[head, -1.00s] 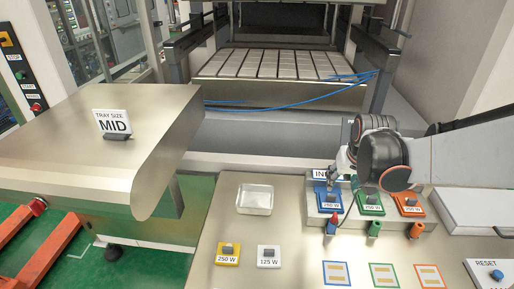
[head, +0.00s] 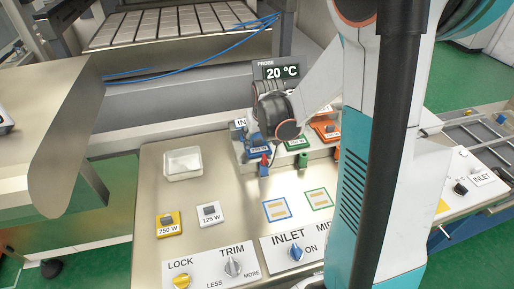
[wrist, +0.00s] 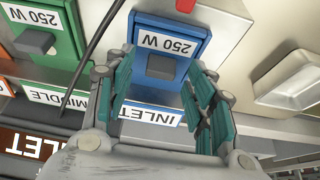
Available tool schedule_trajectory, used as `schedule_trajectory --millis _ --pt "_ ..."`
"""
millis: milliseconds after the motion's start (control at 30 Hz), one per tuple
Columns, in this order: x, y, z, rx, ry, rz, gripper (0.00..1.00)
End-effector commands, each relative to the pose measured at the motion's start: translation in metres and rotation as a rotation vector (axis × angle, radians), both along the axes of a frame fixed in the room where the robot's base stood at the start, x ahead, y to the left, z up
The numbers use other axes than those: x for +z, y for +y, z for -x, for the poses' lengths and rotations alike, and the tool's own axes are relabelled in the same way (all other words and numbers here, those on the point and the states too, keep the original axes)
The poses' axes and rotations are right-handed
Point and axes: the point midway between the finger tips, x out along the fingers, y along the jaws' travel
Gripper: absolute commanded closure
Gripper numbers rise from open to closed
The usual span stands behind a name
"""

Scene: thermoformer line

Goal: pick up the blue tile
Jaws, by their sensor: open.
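The blue tile (head: 260,150) sits in the leftmost slot of the grey stand, behind a red plug. In the wrist view the blue tile (wrist: 180,40) appears upside down, with a "250 W" label and a dark raised grip block (wrist: 160,67). My gripper (wrist: 158,80) is open, its teal-padded fingers on either side of the tile's grip block. In the head view my gripper (head: 258,138) is just above the blue tile and partly covers it. I cannot tell whether the fingers touch it.
A green tile (head: 297,143) and an orange tile (head: 326,130) sit to the right on the same stand. A yellow tile (head: 169,223), a white tile (head: 209,214) and a clear tray (head: 183,163) lie on the metal table. A dark cable crosses the wrist view.

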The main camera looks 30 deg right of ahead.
Motion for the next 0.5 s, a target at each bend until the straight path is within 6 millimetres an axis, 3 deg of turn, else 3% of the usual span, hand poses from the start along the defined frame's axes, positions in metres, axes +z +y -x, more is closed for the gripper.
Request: schedule_trajectory --millis 267,400,500 --pt "-0.0022 -0.0002 -0.0009 0.000 0.000 0.000 0.50" --pt "-0.0021 -0.0002 -0.0010 0.000 0.000 0.000 0.82" --pt "-0.0021 -0.0002 -0.0010 0.000 0.000 0.000 1.00"
